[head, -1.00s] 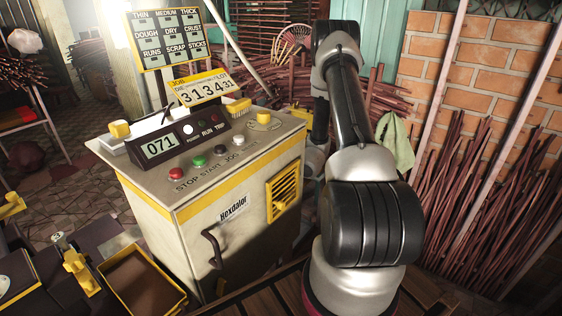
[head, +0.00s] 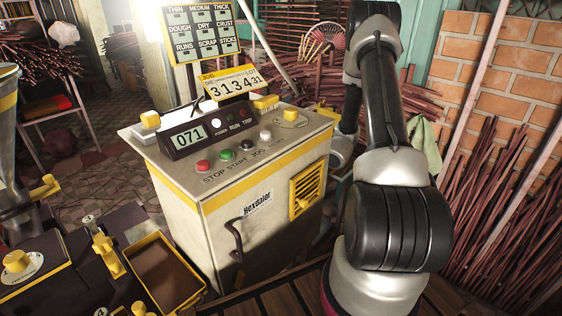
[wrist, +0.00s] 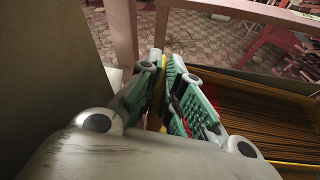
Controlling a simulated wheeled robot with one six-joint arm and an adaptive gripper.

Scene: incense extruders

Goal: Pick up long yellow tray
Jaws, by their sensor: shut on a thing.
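In the wrist view my gripper (wrist: 167,75) has its two green-padded fingers closed around a thin yellow wall (wrist: 162,68). This wall looks like the rim of a long yellow tray (wrist: 262,76), whose brown, stick-filled inside lies just right of the fingers. How the gripped strip joins the tray is partly hidden by the right finger. A small red thing shows by the right finger; I cannot tell what it is. In the head view my gripper and this tray are out of sight.
In the head view a cream control cabinet (head: 262,200) stands in the middle. A smaller yellow-rimmed tray (head: 197,290) sits at lower left beside dark machinery. Bundles of sticks (head: 480,190) lean against the brick wall at right. A wooden frame (wrist: 240,12) crosses the wrist view's top.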

